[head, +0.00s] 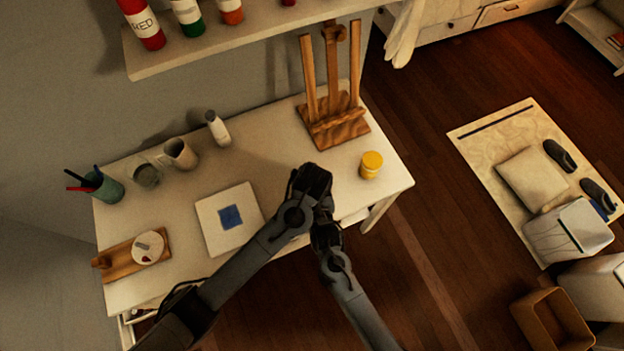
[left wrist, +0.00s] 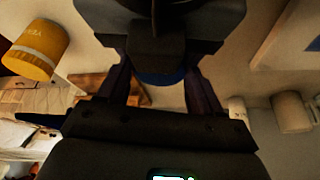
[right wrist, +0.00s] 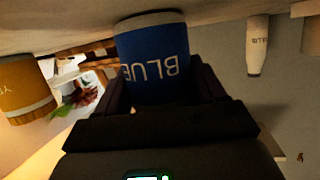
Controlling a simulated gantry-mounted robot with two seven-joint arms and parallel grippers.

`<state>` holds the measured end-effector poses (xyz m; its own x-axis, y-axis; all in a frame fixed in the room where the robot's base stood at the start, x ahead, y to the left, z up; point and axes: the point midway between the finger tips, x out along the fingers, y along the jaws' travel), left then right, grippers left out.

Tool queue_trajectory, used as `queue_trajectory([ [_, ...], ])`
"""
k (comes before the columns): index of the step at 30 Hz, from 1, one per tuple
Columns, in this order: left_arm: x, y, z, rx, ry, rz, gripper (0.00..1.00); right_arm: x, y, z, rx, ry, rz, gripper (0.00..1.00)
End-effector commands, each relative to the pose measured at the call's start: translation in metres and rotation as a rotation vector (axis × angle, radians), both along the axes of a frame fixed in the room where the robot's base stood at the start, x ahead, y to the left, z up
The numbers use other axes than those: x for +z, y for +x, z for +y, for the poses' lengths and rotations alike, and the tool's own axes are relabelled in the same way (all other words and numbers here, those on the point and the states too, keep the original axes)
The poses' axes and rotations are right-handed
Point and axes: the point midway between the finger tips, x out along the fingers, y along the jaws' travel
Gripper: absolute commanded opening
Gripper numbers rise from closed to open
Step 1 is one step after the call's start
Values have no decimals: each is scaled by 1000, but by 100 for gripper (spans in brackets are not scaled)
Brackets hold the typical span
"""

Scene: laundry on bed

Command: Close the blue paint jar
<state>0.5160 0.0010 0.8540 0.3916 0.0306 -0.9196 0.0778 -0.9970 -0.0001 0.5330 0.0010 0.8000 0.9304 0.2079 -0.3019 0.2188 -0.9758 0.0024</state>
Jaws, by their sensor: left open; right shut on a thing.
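The blue paint jar (right wrist: 152,68) shows in the right wrist view with its BLUE label and a pale rim at the picture's top edge. My right gripper (right wrist: 160,92) is shut on its sides. In the head view the jar is hidden behind my grippers, which meet over the desk's front edge. My left gripper (head: 315,180) is open, right beside my right gripper (head: 325,215). In the left wrist view a blue curved edge (left wrist: 160,78) shows between the left fingers, beneath a dark body. I cannot tell whether it touches them. I cannot make out a separate lid.
A yellow jar (head: 371,164) stands on the desk's (head: 270,150) right, with a wooden easel (head: 334,118) behind it. A white panel with a blue square (head: 205,215), cups and a white bottle (head: 219,128) are on the left. A shelf (head: 230,40) with paint bottles hangs behind.

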Motion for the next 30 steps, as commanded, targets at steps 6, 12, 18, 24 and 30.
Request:
queue_trajectory([
  [6, 18, -16, -5, -16, 7, 16, 72, 11, 5, 3, 3, 9, -22, 15],
  [12, 27, -19, -6, -17, 4, 13, 72, 8, 4, 1, -1, 6, -14, 15],
  [18, 28, -17, -5, -14, 2, 10, 70, 6, 4, -1, -3, 5, -11, 15],
  [24, 29, -16, -5, -12, 1, 9, 40, 5, 3, -1, -4, 4, -9, 15],
  [30, 29, -16, -4, -10, 2, 8, 17, 4, 3, -4, -9, 3, -8, 15],
])
